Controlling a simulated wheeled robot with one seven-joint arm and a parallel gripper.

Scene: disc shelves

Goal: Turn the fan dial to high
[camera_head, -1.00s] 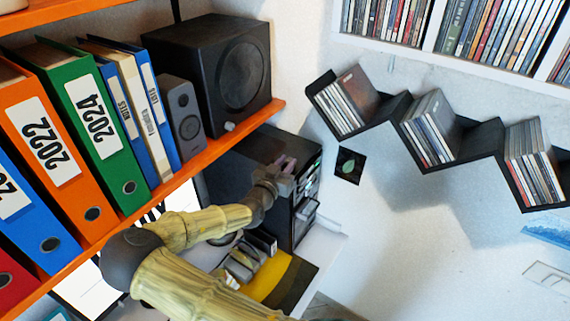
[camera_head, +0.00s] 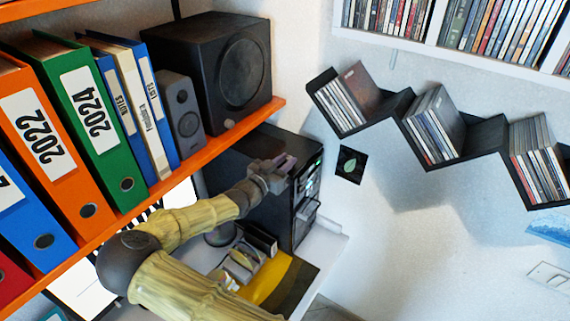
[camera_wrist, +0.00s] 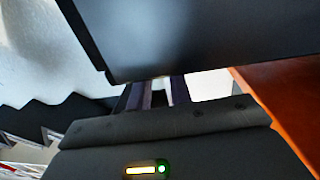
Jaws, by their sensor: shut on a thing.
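The black computer tower (camera_head: 250,150) stands under the orange shelf, and its front panel (camera_head: 309,181) with small green lights faces right. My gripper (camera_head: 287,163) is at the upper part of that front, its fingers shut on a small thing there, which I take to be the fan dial. The dial itself is hidden by the fingers, so its setting cannot be read. In the wrist view the fingers (camera_wrist: 152,95) reach in beneath a large dark casing (camera_wrist: 200,35), and their tips are hidden behind its edge.
The orange shelf (camera_head: 190,178) with binders and a black speaker (camera_head: 222,70) overhangs the arm at left. A zigzag black disc shelf (camera_head: 395,110) hangs on the wall at right. Open space lies between the tower front and that wall.

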